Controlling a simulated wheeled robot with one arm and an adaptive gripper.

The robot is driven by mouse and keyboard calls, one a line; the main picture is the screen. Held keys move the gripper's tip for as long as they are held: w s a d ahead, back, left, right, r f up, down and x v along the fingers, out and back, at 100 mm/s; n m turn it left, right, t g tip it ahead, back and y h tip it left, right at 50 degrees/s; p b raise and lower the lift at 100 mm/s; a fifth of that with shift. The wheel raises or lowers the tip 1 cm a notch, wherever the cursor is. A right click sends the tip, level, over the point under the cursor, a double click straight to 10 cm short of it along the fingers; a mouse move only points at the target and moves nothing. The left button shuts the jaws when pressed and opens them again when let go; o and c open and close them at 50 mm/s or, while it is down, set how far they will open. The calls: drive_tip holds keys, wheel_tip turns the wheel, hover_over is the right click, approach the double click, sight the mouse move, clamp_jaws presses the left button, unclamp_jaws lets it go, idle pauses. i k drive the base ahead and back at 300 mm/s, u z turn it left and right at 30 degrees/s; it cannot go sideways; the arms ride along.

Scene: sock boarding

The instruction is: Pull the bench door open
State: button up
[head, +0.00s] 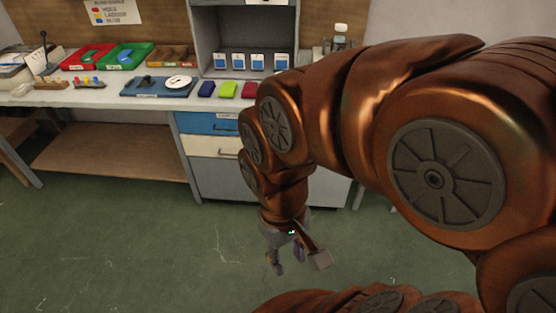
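The workbench (90,95) has a cabinet at its right part. A plain grey front panel (220,181), which looks like the bench door, sits below a blue drawer and a white drawer and appears shut. My arm covers its right side, and I see no handle on the visible part. My gripper (288,263) hangs over the green floor in front of the cabinet, apart from the panel. Its fingers point down with a gap between them, and nothing shows in it.
The blue drawer (205,123) and white drawer (205,145) are shut, each with a dark handle. Red (75,61) and green (112,57) trays, a blue board (130,90) and coloured blocks lie on the benchtop. The floor (130,240) at the left is clear.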

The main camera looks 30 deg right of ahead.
sight(327, 188)
drive_tip(key=u, duration=0.5)
drive_tip(key=i, duration=1.1)
drive_tip(key=z, duration=0.85)
drive_tip(key=i, duration=0.35)
drive_tip(key=z, duration=0.3)
